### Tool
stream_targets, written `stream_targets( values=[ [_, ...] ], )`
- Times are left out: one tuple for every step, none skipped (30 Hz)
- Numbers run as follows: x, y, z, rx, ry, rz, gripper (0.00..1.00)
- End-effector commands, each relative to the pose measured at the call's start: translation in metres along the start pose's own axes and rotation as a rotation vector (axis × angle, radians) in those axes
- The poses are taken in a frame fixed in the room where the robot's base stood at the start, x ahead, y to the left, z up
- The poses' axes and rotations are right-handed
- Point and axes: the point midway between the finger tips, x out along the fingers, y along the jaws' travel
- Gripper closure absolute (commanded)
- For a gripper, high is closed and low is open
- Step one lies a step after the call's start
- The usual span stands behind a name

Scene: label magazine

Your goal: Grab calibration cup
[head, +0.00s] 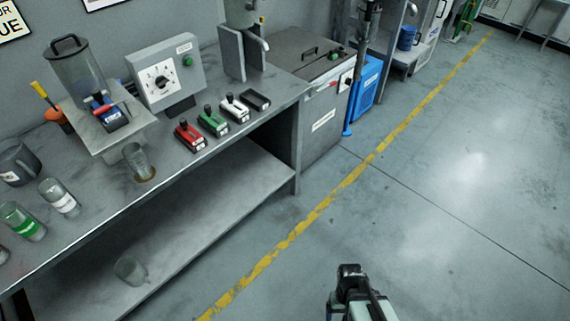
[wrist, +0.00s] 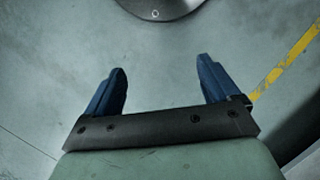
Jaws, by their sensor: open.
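No cup carries a readable calibration mark, so I cannot tell which is the calibration cup. A clear, empty-looking cup (head: 138,162) stands on the bench below the dispenser (head: 80,85). Another clear cup (head: 130,270) is on the lower shelf. No cup shows there.
A control box (head: 166,72) stands behind. The floor right of the bench is clear.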

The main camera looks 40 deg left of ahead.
Motion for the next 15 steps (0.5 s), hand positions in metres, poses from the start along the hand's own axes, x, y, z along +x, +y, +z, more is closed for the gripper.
stream_targets(
  values=[
    [-0.006, -0.011, -0.007, -0.032, 0.014, 0.013, 0.11],
    [-0.01, -0.018, -0.011, -0.049, 0.022, 0.02, 0.11],
    [-0.015, -0.026, -0.015, -0.071, 0.032, 0.028, 0.11],
    [-0.018, -0.032, -0.018, -0.088, 0.04, 0.035, 0.11],
    [-0.021, -0.039, -0.021, -0.106, 0.048, 0.042, 0.11],
    [-0.026, -0.048, -0.025, -0.128, 0.059, 0.05, 0.11],
    [-0.03, -0.055, -0.028, -0.146, 0.067, 0.057, 0.11],
    [-0.033, -0.062, -0.031, -0.163, 0.075, 0.063, 0.11],
    [-0.038, -0.072, -0.035, -0.186, 0.086, 0.072, 0.11],
    [-0.042, -0.079, -0.037, -0.204, 0.095, 0.078, 0.11],
    [-0.046, -0.087, -0.04, -0.221, 0.105, 0.084, 0.11],
    [-0.05, -0.097, -0.043, -0.245, 0.119, 0.093, 0.11],
    [-0.054, -0.105, -0.046, -0.263, 0.131, 0.099, 0.11],
    [-0.058, -0.113, -0.049, -0.28, 0.143, 0.105, 0.11],
    [-0.063, -0.124, -0.052, -0.305, 0.16, 0.113, 0.11]
  ],
)
